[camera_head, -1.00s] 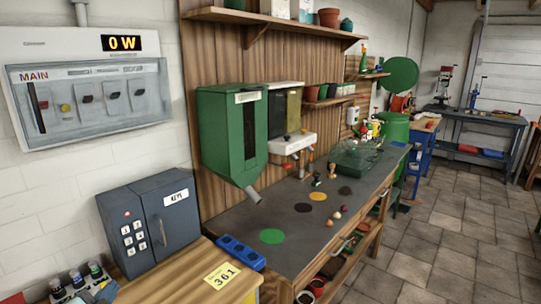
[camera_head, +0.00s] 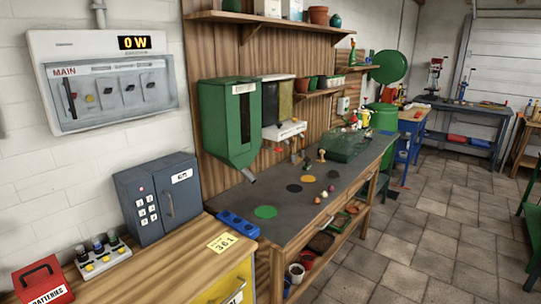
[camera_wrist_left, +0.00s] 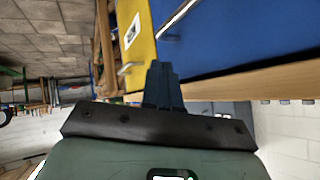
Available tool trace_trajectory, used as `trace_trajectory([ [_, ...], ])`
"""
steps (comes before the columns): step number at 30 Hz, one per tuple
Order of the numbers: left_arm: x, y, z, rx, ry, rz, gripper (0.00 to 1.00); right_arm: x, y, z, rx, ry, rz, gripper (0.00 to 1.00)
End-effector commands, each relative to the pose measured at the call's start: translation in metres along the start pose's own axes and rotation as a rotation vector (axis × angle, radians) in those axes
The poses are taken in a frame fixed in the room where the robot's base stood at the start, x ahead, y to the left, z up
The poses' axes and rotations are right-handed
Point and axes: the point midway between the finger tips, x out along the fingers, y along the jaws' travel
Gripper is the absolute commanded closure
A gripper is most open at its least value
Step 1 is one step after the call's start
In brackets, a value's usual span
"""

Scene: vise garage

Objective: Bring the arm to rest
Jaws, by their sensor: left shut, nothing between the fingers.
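My left gripper (camera_wrist_left: 163,85) shows in the left wrist view as dark blue fingers, shut together with nothing between them. It hangs in front of a wooden bench with a yellow drawer front (camera_wrist_left: 137,35) and a blue front (camera_wrist_left: 225,35), which appear upside down. The fingertips look apart from the fronts, though the exact gap cannot be told. Neither gripper shows in the head view, and my right gripper is in no frame.
A breaker panel (camera_head: 104,80) reads 0 W. Tiled floor (camera_head: 420,245) at right is clear.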

Motion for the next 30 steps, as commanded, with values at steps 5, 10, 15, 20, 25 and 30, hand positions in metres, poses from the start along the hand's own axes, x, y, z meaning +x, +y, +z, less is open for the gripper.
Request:
trace_trajectory([
  [5,0.031,0.099,0.097,-0.304,-0.258,0.186,1.0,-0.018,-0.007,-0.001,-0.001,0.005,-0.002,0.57],
  [10,0.016,0.193,0.183,-0.569,-0.544,0.289,1.0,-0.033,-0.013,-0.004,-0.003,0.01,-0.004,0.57],
  [15,-0.025,0.264,0.243,-0.759,-0.806,0.32,1.0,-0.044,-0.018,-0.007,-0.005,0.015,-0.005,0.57],
  [20,-0.053,0.295,0.27,-0.843,-0.943,0.314,1.0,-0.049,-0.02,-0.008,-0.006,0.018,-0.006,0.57],
  [25,-0.06,0.302,0.276,-0.863,-0.975,0.309,1.0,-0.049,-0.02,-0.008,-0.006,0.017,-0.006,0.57],
  [30,-0.059,0.301,0.276,-0.861,-0.972,0.31,1.0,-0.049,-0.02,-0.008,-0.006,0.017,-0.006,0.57],
])
